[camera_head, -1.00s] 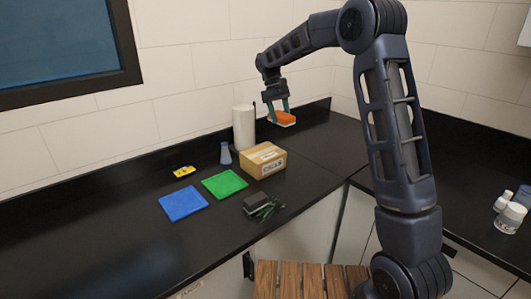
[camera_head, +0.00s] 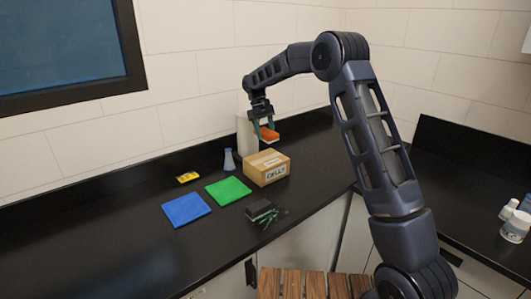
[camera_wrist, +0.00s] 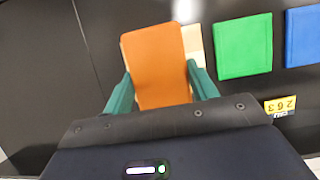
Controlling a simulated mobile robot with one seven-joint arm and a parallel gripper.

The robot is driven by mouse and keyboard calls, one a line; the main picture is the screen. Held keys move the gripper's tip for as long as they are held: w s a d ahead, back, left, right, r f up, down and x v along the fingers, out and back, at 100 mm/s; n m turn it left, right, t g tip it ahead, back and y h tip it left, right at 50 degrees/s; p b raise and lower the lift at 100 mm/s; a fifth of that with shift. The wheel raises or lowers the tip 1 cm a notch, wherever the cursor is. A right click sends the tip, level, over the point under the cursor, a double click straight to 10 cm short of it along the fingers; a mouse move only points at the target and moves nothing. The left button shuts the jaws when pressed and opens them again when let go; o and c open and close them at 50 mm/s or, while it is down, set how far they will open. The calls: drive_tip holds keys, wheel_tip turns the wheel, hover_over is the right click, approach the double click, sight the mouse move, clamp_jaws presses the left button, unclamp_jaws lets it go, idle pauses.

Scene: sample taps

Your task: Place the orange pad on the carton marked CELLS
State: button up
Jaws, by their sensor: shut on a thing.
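My gripper (camera_head: 265,129) is shut on the orange pad (camera_head: 269,135), which has a pale underside, and holds it in the air above the carton. The carton marked CELLS (camera_head: 268,171) is a brown box with a white label, standing on the black counter. In the wrist view, the orange pad (camera_wrist: 154,62) sits between the two green fingers (camera_wrist: 160,88). A pale strip of what looks like the carton (camera_wrist: 195,45) shows beside the pad; the pad hides the rest. A gap between pad and carton top shows in the head view.
A white roll (camera_head: 242,130) stands behind the carton, with a blue-grey flask (camera_head: 229,160) to the left. Green (camera_head: 228,191) and blue (camera_head: 186,208) mats, a yellow tag (camera_head: 187,177) and a dark block (camera_head: 260,209) with green-black pieces lie nearby. The counter's left side is clear.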

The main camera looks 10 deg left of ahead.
sight(267, 159)
wheel_tip(267, 159, down, 10)
drive_tip(key=shift+r, duration=0.1)
idle(0.4)
drive_tip(key=o, duration=1)
drive_tip(key=v, duration=1.2)
drive_tip(key=shift+d, duration=0.1)
